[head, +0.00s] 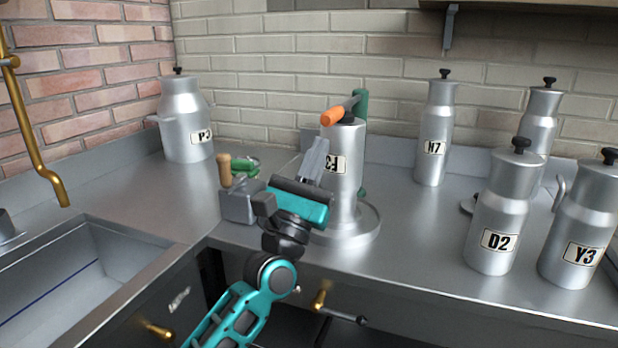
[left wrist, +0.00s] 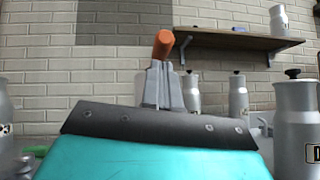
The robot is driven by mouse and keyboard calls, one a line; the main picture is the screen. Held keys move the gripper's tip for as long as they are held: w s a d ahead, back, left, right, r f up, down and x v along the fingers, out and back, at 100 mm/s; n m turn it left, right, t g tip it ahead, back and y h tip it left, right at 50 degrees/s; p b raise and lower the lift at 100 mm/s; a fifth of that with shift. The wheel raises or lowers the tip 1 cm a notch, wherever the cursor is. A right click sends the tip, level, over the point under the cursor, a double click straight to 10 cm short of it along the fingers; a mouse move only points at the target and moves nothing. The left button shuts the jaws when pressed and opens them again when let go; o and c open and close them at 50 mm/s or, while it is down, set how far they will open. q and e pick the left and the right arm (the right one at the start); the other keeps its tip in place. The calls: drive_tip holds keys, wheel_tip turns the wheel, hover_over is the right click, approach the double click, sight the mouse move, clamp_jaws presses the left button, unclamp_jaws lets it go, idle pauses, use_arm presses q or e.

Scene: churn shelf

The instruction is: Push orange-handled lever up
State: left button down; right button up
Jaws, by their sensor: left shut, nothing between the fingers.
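The orange-handled lever (head: 344,108) sits at the top of a metal churn press (head: 345,185) with a round base and a green upright behind it. The orange grip points toward me and slightly left. In the left wrist view the orange handle end (left wrist: 163,43) shows just above the fingertips. My left gripper (head: 317,150) is shut and empty, in front of the churn body and below the orange handle. It partly covers the churn's label. Its fingers also show in the left wrist view (left wrist: 162,84). I cannot tell whether the fingertips touch the handle. My right gripper is not in view.
A grey block with a wooden-handled tool (head: 238,205) stands left of my gripper. Churn P3 (head: 186,125) is at the back left, N7 (head: 434,135) behind right, D2 (head: 495,215) and Y3 (head: 583,225) at the right. A sink (head: 85,285) lies at the left.

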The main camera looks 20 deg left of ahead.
use_arm(q)
drive_tip(key=shift+d+r, duration=0.1)
drive_tip(key=shift+r, duration=0.55)
drive_tip(key=shift+r, duration=0.15)
